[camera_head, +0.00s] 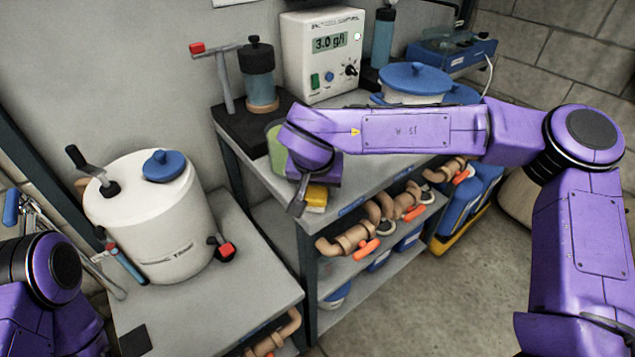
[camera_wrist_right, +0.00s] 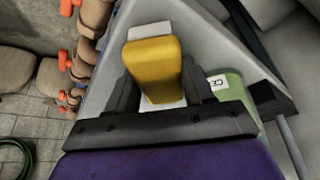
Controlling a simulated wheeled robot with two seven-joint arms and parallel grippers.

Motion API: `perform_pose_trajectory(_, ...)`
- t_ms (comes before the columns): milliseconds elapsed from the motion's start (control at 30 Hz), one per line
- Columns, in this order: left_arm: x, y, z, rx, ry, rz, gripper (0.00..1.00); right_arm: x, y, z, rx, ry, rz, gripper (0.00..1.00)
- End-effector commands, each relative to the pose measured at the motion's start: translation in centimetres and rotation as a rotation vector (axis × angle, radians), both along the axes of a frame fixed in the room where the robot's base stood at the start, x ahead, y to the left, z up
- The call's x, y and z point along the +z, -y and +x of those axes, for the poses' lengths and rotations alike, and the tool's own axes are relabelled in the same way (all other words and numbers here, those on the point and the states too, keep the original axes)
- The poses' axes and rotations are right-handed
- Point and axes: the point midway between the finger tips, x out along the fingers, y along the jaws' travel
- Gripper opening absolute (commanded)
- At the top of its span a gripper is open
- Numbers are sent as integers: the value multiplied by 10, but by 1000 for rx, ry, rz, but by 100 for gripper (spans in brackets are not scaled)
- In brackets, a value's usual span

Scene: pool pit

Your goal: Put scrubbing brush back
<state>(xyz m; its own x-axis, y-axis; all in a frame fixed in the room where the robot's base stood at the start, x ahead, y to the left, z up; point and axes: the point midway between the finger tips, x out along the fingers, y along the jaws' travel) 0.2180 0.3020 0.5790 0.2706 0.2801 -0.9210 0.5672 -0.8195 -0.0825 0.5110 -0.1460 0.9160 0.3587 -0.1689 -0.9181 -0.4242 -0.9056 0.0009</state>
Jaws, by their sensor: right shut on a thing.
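My right gripper (camera_head: 306,193) is above the front left corner of the upper shelf top. It is shut on a yellow scrubbing brush (camera_head: 315,197) with pale bristles. In the right wrist view the brush (camera_wrist_right: 153,63) sits between the two dark fingers of the gripper (camera_wrist_right: 153,92), its bristle end pointing away. A green container (camera_head: 276,148) stands beside the gripper, partly hidden by it. It also shows in the right wrist view (camera_wrist_right: 233,88), with a small white label. Whether the brush touches the shelf top, I cannot tell. My left gripper is out of view.
A grey meter (camera_head: 322,55) reading 3.0 g/l and a dark pump stand (camera_head: 245,130) stand behind the gripper. A blue-lidded tub (camera_head: 415,80) is behind my right arm. Pipes with orange valves (camera_head: 370,225) line the shelf below. A white tank (camera_head: 150,220) stands at left.

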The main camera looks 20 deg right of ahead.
Motion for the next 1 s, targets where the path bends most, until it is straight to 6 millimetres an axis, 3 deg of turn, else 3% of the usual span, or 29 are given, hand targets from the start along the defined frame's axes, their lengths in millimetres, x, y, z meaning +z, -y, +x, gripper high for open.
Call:
perform_pose_trajectory(33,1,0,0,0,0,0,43,-1,0,0,1,-1,-1,55)
perform_pose_trajectory(100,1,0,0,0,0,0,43,-1,0,0,1,-1,-1,78)
perform_pose_trajectory(433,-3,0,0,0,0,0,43,1,0,0,1,2,1,78)
perform_pose_trajectory(567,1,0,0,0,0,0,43,24,-4,-7,2,6,0,78)
perform_pose_trajectory(800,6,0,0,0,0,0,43,81,-14,-29,2,6,-1,78)
perform_pose_trajectory(1000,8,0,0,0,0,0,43,109,-20,-41,1,2,-1,78)
